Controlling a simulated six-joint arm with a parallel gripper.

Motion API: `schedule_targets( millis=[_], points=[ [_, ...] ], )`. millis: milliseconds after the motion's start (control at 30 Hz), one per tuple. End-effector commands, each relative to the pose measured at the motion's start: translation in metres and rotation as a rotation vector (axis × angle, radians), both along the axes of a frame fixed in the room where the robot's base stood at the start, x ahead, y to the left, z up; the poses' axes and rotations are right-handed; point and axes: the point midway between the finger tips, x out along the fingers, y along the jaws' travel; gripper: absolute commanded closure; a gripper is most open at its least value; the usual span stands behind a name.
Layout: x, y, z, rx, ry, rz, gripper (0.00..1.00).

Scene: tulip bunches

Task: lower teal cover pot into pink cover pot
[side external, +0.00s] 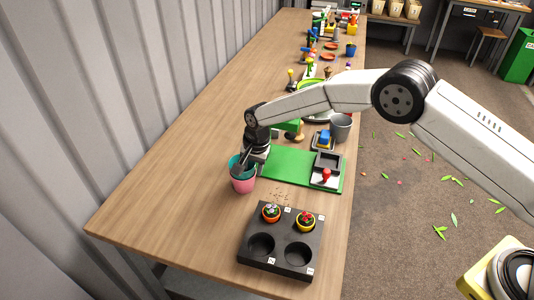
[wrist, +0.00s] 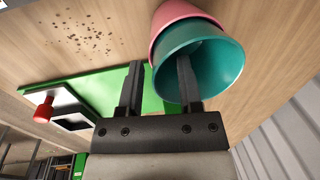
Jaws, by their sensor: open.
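The teal cover pot (side external: 233,164) sits upright inside the pink cover pot (side external: 243,186) on the bench. Its teal rim stands above the pink wall. In the wrist view the teal pot (wrist: 228,72) is nested in the pink pot (wrist: 178,14), with only the pink upper part showing around it. My gripper (wrist: 158,72) is open. One finger reaches into the mouth of the teal pot and the other is outside, apart from the wall. In the side view my gripper (side external: 242,167) points down at the pots' rim. The inner bottom of the teal pot is hidden.
A green mat (side external: 285,166) with a grey tray and a red-knobbed stamp (side external: 326,175) lies right of the pots. A dark block (side external: 282,238) holding two small potted flowers stands in front. Crumbs (side external: 279,194) lie between. The bench's left front is clear.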

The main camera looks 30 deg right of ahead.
Motion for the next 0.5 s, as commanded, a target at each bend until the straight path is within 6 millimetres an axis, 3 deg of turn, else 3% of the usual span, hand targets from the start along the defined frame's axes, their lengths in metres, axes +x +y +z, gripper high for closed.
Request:
schedule_targets(
  millis=[267,500],
  points=[
    [-0.001,-0.001,0.014,0.001,-0.002,0.000,0.55],
    [-0.003,-0.004,0.042,0.001,-0.004,0.000,0.55]
  ],
)
